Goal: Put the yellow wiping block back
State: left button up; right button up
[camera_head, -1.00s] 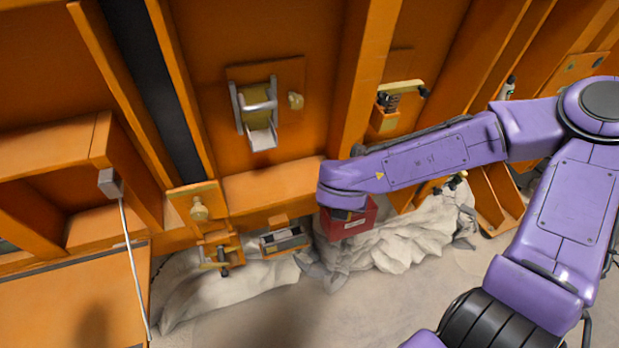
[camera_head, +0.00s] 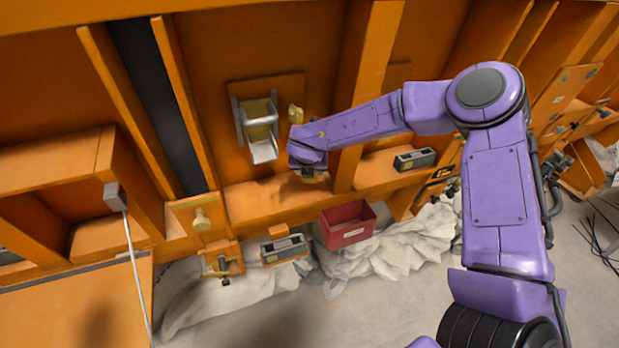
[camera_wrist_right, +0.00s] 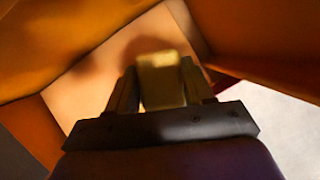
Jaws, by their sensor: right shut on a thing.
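My right gripper (camera_wrist_right: 160,88) is shut on the yellow wiping block (camera_wrist_right: 161,72), which sticks out between the two fingers in the wrist view. In the head view the right gripper (camera_head: 307,170) hangs below the purple wrist, over the orange ledge in front of the wall. Only a small yellowish bit shows beneath it, and the fingers are mostly hidden by the wrist. In the wrist view an orange surface lies ahead of the block; I cannot tell whether they touch. My left gripper is not in view.
A red open bin (camera_head: 347,226) stands below and right of the gripper. A grey-black box (camera_head: 285,248) is left of it, and a similar one (camera_head: 414,159) lies on the ledge at right. A roll holder (camera_head: 260,123) and a knob (camera_head: 202,219) are on the wall.

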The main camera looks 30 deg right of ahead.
aim_at(309, 187)
jog(key=shift+s+f, duration=0.1)
jog(key=shift+f, duration=0.8)
notch_tip(309, 187, down, 3)
jog(key=shift+d+f+p, duration=0.1)
jog(key=shift+f+p, duration=0.05)
jog(key=shift+p, duration=1)
jog(key=shift+w+f, duration=0.2)
jog(key=shift+f, duration=0.15)
jog(key=shift+s+f+b, duration=0.1)
jog(key=shift+f+b, duration=0.15)
jog(key=shift+b, duration=0.15)
jog(key=o, duration=0.9)
jog(key=shift+o, duration=0.2)
jog(key=shift+r, duration=0.1)
